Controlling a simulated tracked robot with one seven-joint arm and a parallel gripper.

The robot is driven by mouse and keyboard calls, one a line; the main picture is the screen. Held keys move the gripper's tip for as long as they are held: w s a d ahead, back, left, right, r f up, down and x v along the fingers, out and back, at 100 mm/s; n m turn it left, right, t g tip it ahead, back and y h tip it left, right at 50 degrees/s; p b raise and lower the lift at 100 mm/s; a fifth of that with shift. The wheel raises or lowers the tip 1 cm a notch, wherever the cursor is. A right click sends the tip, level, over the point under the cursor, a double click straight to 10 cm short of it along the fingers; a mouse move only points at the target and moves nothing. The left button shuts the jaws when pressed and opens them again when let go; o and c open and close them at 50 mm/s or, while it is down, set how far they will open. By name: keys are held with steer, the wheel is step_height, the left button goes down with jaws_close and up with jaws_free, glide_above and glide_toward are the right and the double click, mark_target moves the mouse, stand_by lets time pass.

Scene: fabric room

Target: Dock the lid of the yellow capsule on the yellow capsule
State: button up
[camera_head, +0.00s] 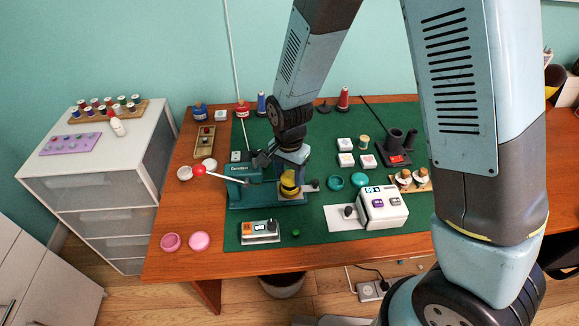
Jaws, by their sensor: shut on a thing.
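My gripper (290,168) points down over the right end of a teal machine (250,193) on the green mat. It is shut on a small yellow piece (289,178), which looks like the lid of the yellow capsule. More yellow, apparently the yellow capsule (290,191), shows directly below, with a dark band between the two. At this size I cannot tell whether the lid touches the capsule or is seated on it. The fingers partly hide the upper yellow piece.
A red-knobbed lever (199,170) juts left from the machine. Pink (171,242), white (185,173) and teal (335,183) round containers lie around it. A white machine (382,207) stands right and a small meter box (260,231) in front.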

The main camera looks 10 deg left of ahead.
mark_target(289, 176)
steer(key=shift+f, duration=0.65)
steer(key=shift+s, duration=0.15)
stand_by(0.9)
steer(key=shift+f, duration=0.6)
steer(key=o, duration=0.7)
steer(key=shift+o, duration=0.2)
steer(key=shift+r, duration=0.1)
steer(key=shift+r, duration=5.45)
